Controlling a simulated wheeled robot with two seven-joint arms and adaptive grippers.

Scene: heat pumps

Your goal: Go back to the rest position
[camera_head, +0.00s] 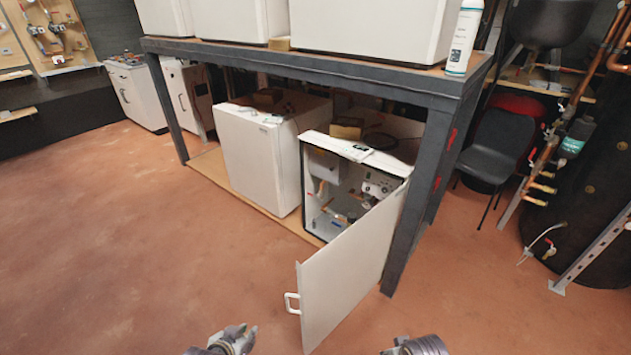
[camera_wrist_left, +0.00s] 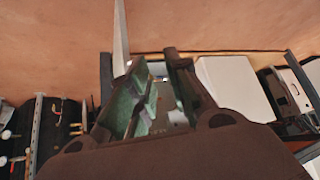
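The open heat pump unit (camera_head: 345,150) stands on the low board under the dark table, with piping and a gauge panel inside. Its white door (camera_head: 350,265) hangs wide open towards me, with a white handle (camera_head: 291,303) on its free edge. My left gripper (camera_head: 235,338) is at the bottom edge, left of the door and apart from the handle. In the left wrist view its two fingers (camera_wrist_left: 157,75) stand apart with nothing visible between them; the door shows as a thin pale strip (camera_wrist_left: 120,40). My right gripper (camera_head: 420,345) is right of the door, mostly cut off by the frame.
A closed white unit (camera_head: 260,155) stands left of the open one. A dark chair (camera_head: 497,145) and copper pipes stand at right. The red floor (camera_head: 120,240) at left is clear.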

